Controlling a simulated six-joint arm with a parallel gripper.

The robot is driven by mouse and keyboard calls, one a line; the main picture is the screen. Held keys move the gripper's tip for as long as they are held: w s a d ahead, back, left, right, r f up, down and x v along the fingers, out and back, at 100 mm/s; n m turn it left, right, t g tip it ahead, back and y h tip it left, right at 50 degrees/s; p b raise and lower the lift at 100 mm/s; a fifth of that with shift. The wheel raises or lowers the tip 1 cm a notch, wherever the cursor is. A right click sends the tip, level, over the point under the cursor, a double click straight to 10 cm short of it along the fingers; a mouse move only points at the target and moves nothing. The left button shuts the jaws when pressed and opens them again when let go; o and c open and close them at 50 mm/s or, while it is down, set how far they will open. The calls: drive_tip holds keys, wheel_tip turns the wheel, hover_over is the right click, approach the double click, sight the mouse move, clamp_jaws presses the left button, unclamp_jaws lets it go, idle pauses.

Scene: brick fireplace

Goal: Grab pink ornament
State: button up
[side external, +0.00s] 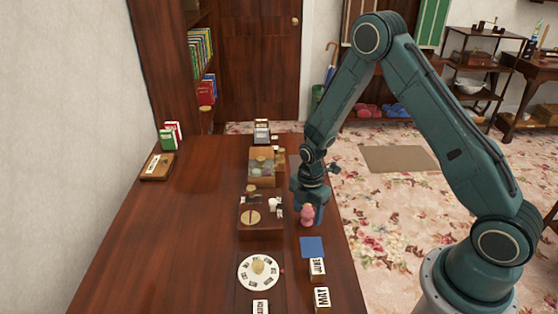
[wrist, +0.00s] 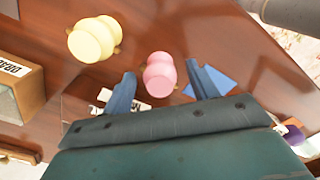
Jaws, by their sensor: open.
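The pink ornament (side external: 307,214) is a small rounded figure standing on the wooden table near its right edge in the side view. In the wrist view the pink ornament (wrist: 159,74) is between the two blue fingertips and a little beyond them. My gripper (side external: 308,194) is just above and behind it in the side view, pointing down. In the wrist view my gripper (wrist: 160,85) is open, with a finger on each side of the ornament and a gap visible on both sides. I cannot tell how far the fingers reach down beside it.
A yellow ornament (wrist: 93,39) stands to the left in the wrist view. A blue square (side external: 312,247) lies in front of the pink ornament. A wooden box (side external: 262,229) is to its left. Month blocks (side external: 322,298) and a white dial (side external: 247,272) are nearer.

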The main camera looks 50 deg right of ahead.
drive_tip(key=shift+f, duration=0.4)
drive_tip(key=shift+c, duration=0.2)
drive_tip(key=c, duration=1)
